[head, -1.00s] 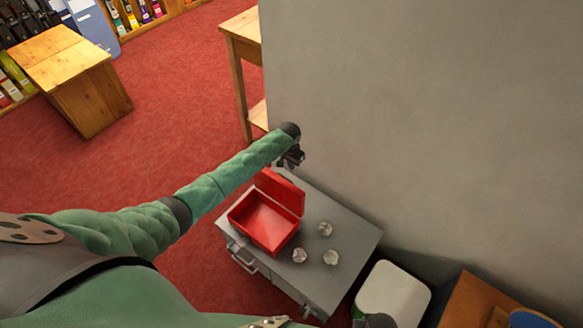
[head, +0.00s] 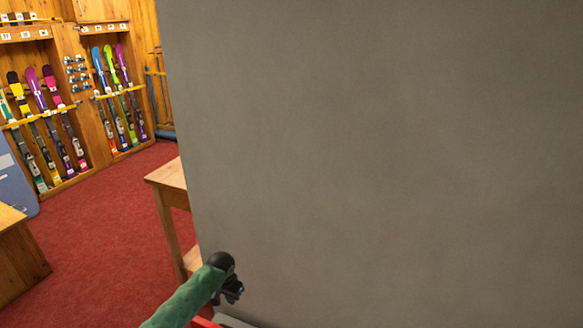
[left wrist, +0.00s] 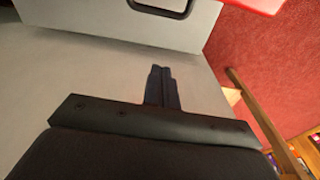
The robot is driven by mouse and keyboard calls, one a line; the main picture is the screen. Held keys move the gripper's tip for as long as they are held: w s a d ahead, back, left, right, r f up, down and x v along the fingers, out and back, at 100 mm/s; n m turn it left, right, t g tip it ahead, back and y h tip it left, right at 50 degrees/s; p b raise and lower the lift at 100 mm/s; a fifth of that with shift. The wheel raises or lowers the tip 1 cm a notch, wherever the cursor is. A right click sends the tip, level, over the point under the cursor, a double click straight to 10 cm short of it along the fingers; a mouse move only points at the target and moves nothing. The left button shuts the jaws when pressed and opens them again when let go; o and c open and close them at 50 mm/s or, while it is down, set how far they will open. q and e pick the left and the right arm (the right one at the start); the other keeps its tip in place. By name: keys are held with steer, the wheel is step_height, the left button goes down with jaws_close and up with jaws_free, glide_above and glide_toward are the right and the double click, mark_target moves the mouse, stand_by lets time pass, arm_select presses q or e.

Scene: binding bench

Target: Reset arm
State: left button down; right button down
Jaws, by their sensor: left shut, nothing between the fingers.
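My left gripper (head: 232,291) is at the bottom of the head view, at the end of my green-sleeved arm, in front of the grey wall. In the left wrist view its two dark fingers (left wrist: 161,72) are together with nothing between them. A sliver of the red box (head: 204,322) shows at the bottom edge of the head view, below the gripper. A red edge of it also shows at the top right of the left wrist view (left wrist: 258,4). The gripper is apart from the box. My right gripper is not in view.
A grey cabinet (left wrist: 195,28) with a dark handle shows in the left wrist view. The large grey wall (head: 380,150) fills the head view's right side. A wooden table (head: 170,182) stands left of it. Racks of skis (head: 60,110) line the back; red carpet (head: 105,230) is open floor.

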arm_select(q)
steer(key=w+d+r+m+t, duration=0.1)
steer(key=d+r+t, duration=0.15)
steer(key=r, duration=0.35)
steer(key=w+d+r+t, duration=0.2)
steer(key=r+t, duration=0.1)
steer(key=r, duration=0.2)
steer(key=s+d+f+n+g, duration=0.1)
steer(key=s+f, duration=0.7)
steer(key=s, duration=0.8)
steer(key=s+d+f+n+g, duration=0.1)
steer(key=s+f, duration=0.7)
steer(key=s, duration=0.9)
steer(key=s+d+f+n+g, duration=0.1)
steer(key=s+d+f+g, duration=0.1)
steer(key=s+f, duration=0.7)
steer(key=s+g, duration=0.1)
steer(key=s, duration=0.7)
steer(key=shift+d+h, duration=0.3)
steer(key=shift+d, duration=0.05)
steer(key=shift+s, duration=0.1)
